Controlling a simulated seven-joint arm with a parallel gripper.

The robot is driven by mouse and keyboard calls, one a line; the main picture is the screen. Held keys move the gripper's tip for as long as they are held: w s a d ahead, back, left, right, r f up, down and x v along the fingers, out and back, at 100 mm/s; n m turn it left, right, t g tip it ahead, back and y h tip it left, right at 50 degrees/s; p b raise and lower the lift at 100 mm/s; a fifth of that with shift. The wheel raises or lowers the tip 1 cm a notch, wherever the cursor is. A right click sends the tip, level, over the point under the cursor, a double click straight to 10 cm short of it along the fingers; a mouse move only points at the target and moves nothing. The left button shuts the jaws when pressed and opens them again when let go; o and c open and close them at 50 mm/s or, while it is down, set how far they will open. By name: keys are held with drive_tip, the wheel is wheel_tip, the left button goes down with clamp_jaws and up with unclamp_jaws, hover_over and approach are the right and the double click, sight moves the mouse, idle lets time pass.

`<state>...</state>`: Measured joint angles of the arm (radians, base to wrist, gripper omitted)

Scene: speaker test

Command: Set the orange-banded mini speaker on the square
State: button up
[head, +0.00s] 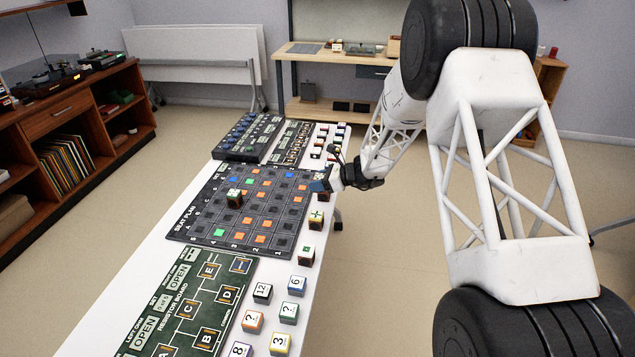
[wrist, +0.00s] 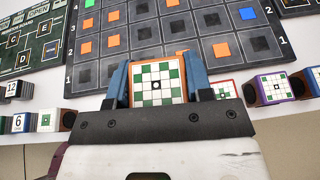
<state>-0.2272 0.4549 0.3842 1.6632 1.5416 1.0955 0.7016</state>
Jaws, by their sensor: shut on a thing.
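The orange-banded mini speaker (wrist: 157,85) is between my gripper's blue fingers in the wrist view. Its face toward the camera is white with a green checker pattern and a dark dot, edged in orange. My gripper (wrist: 155,73) is shut on it. In the head view my gripper (head: 322,184) is at the right edge of the seat plan board; the speaker is hard to make out there. The dark seat plan board (head: 207,187) has a grid of squares, several orange, some green or blue. It also shows in the wrist view (wrist: 113,68), beyond the speaker. Which square is meant cannot be told.
A dark cube (head: 234,198) stands on the board. Several cubes line the table's right side, including a yellow-edged cube (head: 317,218) and a 12 cube (head: 262,293). In the wrist view a purple-edged cube (wrist: 272,88) is right of my gripper. A green resistor board (head: 187,315) lies nearer.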

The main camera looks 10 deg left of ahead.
drive_tip(key=shift+a, duration=0.1)
drive_tip(key=shift+n+g, duration=0.3)
drive_tip(key=shift+g, duration=0.1)
drive_tip(key=s+a+f, duration=0.1)
drive_tip(key=a, duration=0.1)
drive_tip(key=s+a+f, duration=0.1)
drive_tip(key=a, duration=0.2)
drive_tip(key=s+a+f, duration=0.1)
drive_tip(key=a, duration=0.2)
drive_tip(key=shift+s+a+f, duration=0.15)
drive_tip(key=shift+s+a, duration=0.05)
drive_tip(key=shift+a, duration=0.05)
hover_over(282, 185)
drive_tip(key=shift+f, duration=0.75)
drive_tip(key=shift+s+f, duration=0.1)
drive_tip(key=shift+f, duration=1.65)
drive_tip(key=shift+f, duration=0.15)
